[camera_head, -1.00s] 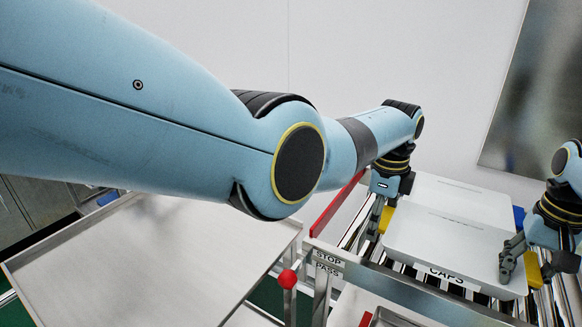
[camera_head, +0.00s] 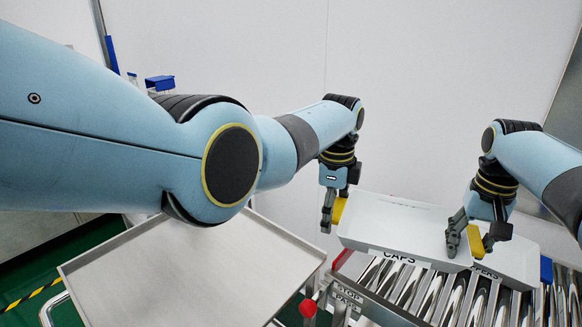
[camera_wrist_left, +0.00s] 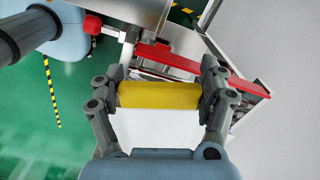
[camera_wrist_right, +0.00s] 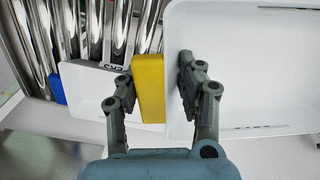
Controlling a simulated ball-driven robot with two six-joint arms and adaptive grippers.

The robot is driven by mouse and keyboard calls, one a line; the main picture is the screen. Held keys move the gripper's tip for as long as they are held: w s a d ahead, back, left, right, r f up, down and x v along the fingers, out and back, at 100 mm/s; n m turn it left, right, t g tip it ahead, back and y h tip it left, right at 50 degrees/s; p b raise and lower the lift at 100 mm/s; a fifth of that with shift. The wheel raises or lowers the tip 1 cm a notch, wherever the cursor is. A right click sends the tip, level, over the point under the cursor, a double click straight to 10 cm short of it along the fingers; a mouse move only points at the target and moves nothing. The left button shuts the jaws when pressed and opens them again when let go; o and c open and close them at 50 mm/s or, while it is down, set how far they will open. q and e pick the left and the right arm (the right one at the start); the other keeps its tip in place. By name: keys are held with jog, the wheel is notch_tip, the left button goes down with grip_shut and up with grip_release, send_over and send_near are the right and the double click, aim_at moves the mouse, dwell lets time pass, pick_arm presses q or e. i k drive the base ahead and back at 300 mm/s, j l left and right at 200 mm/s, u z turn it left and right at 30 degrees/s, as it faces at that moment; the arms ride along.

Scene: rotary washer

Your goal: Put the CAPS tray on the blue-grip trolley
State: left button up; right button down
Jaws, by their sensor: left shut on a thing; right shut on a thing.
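The white CAPS tray (camera_head: 405,226) is held between my two grippers, its label facing me. It appears raised above the rollers and overlaps a second white tray in the picture. My left gripper (camera_head: 330,211) is shut on its left yellow grip, which fills the jaws in the left wrist view (camera_wrist_left: 160,95). My right gripper (camera_head: 464,240) is shut on its right yellow grip, also in the right wrist view (camera_wrist_right: 150,88). A flat steel trolley top (camera_head: 195,272) with a low rim stands left of the tray. My left arm hides part of it; its grip colour is unclear.
The second tray (camera_head: 515,258), label ending "PERS", lies on the roller conveyor (camera_head: 440,296). A STOP/PASS plate (camera_head: 348,297), a red ball knob (camera_head: 308,308) and a red bar (camera_wrist_left: 190,68) stand between conveyor and trolley. A pale wall is behind.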

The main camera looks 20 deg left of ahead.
aim_at(177, 280)
jog(key=l+u, duration=0.1)
jog(key=u, duration=0.4)
jog(key=i+l+u, duration=0.1)
jog(key=u, duration=0.4)
jog(key=l+u, duration=0.25)
jog(key=u, duration=0.25)
jog(key=l+u, duration=0.15)
jog(key=u, duration=0.3)
